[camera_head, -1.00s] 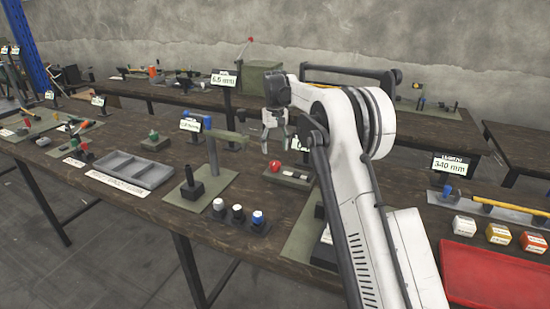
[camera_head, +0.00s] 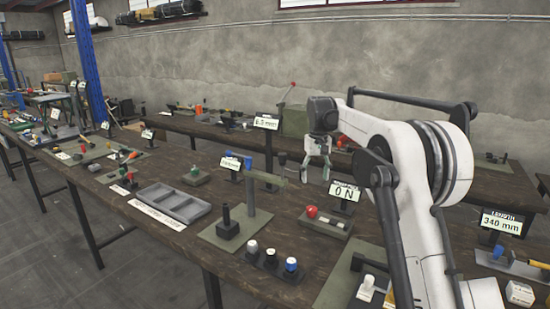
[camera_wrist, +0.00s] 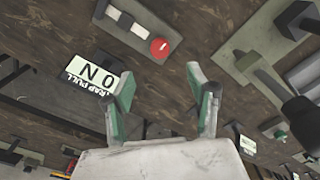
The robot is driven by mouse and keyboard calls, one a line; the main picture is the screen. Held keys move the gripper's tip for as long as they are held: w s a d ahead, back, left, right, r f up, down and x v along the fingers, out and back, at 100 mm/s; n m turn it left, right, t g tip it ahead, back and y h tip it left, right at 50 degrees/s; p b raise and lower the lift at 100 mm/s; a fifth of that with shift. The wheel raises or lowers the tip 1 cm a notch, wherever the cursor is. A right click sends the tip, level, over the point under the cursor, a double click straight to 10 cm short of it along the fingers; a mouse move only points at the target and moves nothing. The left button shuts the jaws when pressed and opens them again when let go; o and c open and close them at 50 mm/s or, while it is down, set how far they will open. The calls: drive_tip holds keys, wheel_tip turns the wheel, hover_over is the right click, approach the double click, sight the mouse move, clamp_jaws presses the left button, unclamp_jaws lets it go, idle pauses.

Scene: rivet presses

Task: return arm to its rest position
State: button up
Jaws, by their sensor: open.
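My gripper (camera_head: 316,165) hangs above the dark wooden table (camera_head: 165,245), in the middle right of the head view, at the end of my white arm. In the wrist view my gripper (camera_wrist: 163,105) shows two green-padded fingers spread apart with nothing between them. The fingers point over a plate with a red knob (camera_wrist: 159,48). That red knob also shows in the head view (camera_head: 311,211), below my gripper. A sign reading 0 N (camera_head: 344,195) stands beside it.
A green press post (camera_head: 249,210) on a plate, several capped cylinders (camera_head: 271,259) and a grey compartment tray (camera_head: 172,204) stand left of my gripper. A 340 mm sign (camera_head: 502,223) is at the right. A second table (camera_head: 215,132) runs behind.

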drive_tip(key=s+r+t, duration=0.1)
drive_tip(key=s+r, duration=0.3)
drive_tip(key=s, duration=0.5)
drive_tip(key=s+r+m+t, duration=0.1)
drive_tip(key=s+r, duration=0.3)
drive_tip(key=s, duration=0.4)
drive_tip(key=s+r+t, duration=0.1)
drive_tip(key=s+r, duration=0.2)
drive_tip(key=s, duration=0.6)
drive_tip(key=s+f+t, duration=0.2)
drive_tip(key=s+f, duration=0.3)
drive_tip(key=s, duration=0.7)
drive_tip(key=s+f+t, duration=0.1)
drive_tip(key=s+f, duration=0.5)
drive_tip(key=s, duration=0.6)
drive_tip(key=shift+s+f+m+t, duration=0.15)
drive_tip(key=shift+s+m+t, duration=0.25)
